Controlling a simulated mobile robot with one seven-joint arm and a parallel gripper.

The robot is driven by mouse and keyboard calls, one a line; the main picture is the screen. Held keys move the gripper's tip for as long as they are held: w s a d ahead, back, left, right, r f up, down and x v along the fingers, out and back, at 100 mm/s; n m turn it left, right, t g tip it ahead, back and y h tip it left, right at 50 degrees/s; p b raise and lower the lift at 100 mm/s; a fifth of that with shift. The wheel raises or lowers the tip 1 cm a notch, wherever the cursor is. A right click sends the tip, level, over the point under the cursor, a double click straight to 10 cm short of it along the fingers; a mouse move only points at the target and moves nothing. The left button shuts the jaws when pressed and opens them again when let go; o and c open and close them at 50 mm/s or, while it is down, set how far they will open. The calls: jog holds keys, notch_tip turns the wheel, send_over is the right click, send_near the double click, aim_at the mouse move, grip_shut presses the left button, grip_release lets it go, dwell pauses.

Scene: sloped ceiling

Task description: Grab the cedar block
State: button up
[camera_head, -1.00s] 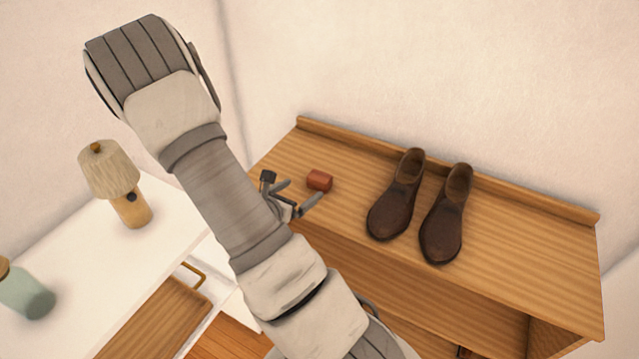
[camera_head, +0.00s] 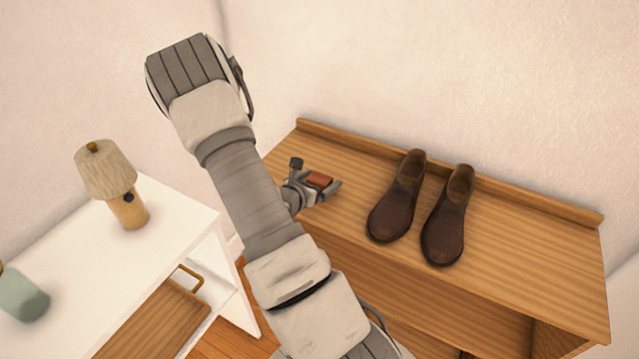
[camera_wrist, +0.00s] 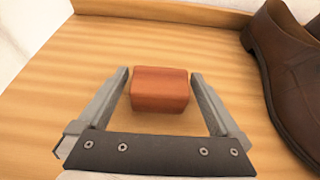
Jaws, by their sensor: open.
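The cedar block (camera_head: 319,179) is a small reddish-brown block on the left part of the wooden shelf top (camera_head: 510,250). In the wrist view the block (camera_wrist: 160,89) lies between the two fingertips, with a gap to each finger. My gripper (camera_head: 322,188) is open around the block in the head view. In the wrist view my gripper (camera_wrist: 159,75) has one finger on either side of it. The block's lower edge is partly hidden by a finger in the head view.
A pair of brown shoes (camera_head: 444,225) stands right of the block on the same top. A white table (camera_head: 170,240) with a lamp (camera_head: 108,180) and a green cup (camera_head: 24,297) is at left. A raised ledge (camera_head: 450,173) runs along the back.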

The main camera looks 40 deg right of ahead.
jog(key=c, duration=1.2)
jog(key=shift+r, duration=0.1)
jog(key=shift+c, duration=0.2)
